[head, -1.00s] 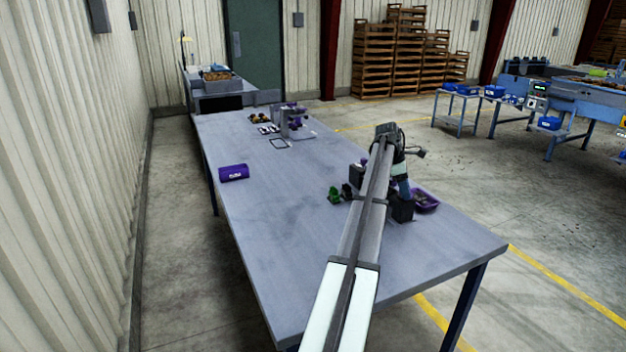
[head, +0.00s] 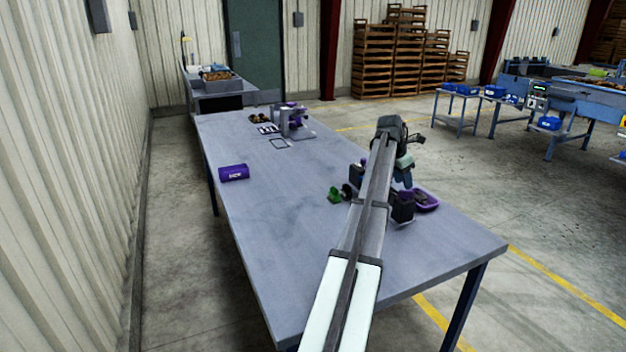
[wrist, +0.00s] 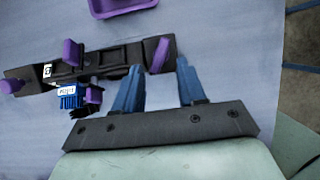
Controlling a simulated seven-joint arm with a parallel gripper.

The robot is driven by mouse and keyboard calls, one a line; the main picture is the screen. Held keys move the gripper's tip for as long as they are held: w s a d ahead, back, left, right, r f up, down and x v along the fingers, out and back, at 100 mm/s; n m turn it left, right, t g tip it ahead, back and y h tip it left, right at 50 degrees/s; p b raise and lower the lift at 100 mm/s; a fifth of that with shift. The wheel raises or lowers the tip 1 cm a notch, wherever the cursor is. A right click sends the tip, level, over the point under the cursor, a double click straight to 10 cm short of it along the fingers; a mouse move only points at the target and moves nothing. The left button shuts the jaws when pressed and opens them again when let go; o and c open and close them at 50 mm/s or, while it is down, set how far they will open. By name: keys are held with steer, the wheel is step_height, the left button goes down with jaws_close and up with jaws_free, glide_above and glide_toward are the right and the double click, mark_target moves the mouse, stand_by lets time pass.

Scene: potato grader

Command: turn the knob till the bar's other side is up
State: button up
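A dark fixture (wrist: 115,60) with black end blocks lies across the upper left of the wrist view. A flat purple handle (wrist: 160,55), seemingly the knob, stands at its right end. A dark bar with purple pegs (wrist: 72,52) runs between the blocks, and a labelled blue piece (wrist: 69,96) hangs beside it. Another purple part (wrist: 11,86) sits at the left end. My gripper (wrist: 159,65) is open, its blue fingertips on either side of the purple handle; I cannot tell whether they touch it. In the head view my arm hides most of the fixture (head: 402,208).
A purple tray (head: 434,204) lies just beyond the fixture. A green item (head: 335,196) is left of my arm. A purple roll-shaped item (head: 234,172) and a grey stand (head: 292,124) are farther off. The table's (head: 270,240) left middle is clear.

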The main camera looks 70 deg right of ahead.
steer(key=v, duration=1)
steer(key=w+a+f, duration=0.1)
steer(key=w+f, duration=0.2)
steer(key=w, duration=0.5)
steer(key=w+a+f+m, duration=0.1)
steer(key=w+f, duration=0.3)
steer(key=w, duration=0.5)
steer(key=w+a+f+t, duration=0.1)
steer(key=w+a+f, duration=0.1)
steer(key=w, duration=0.6)
steer(key=shift+w+a+f, duration=0.35)
steer(key=shift+a+f, duration=0.05)
steer(key=shift+f, duration=0.4)
step_height(320, 180, up, 10)
steer(key=m+g+y, duration=0.2)
steer(key=m, duration=0.3)
glide_above(406, 195)
steer(key=w, duration=0.6)
steer(key=x, duration=0.9)
steer(key=a+x, duration=0.1)
steer(key=x, duration=0.3)
steer(key=shift+s+d+f, duration=0.1)
steer(key=shift+s+f, duration=0.15)
steer(key=shift+f, duration=0.15)
